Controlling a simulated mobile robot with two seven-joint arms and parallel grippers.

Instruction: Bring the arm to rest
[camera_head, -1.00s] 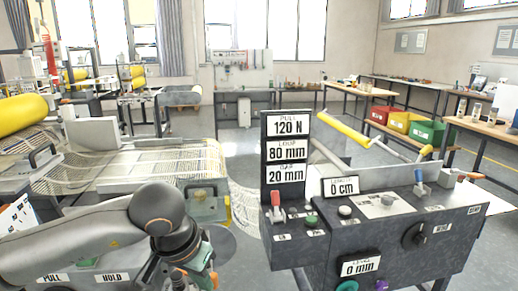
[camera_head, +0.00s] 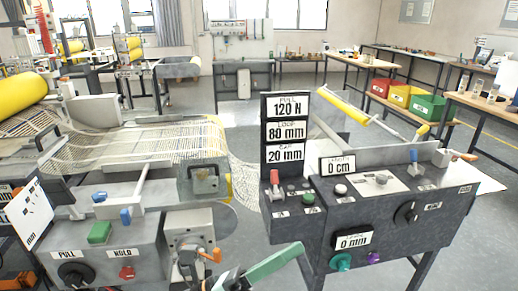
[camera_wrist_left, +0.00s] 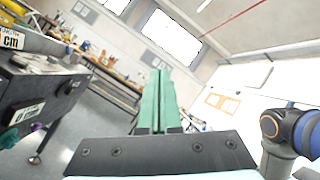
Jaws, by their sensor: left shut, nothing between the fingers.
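My left gripper (camera_head: 299,248) is low in the middle of the head view, in front of the gap between the two machine consoles. Its green fingers point up and to the right and lie together, with nothing between them. In the left wrist view the same green fingers (camera_wrist_left: 160,75) stand side by side, closed and empty, with open room beyond them. Most of the left arm is out of the head view. My right gripper is in neither view.
The left console (camera_head: 130,236) has levers, a green button and a red knob. The right console (camera_head: 385,225) carries knobs and the 120 N, 80 mm and 20 mm signs. Pale mesh (camera_head: 150,142) hangs between them. Grey floor shows between the consoles.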

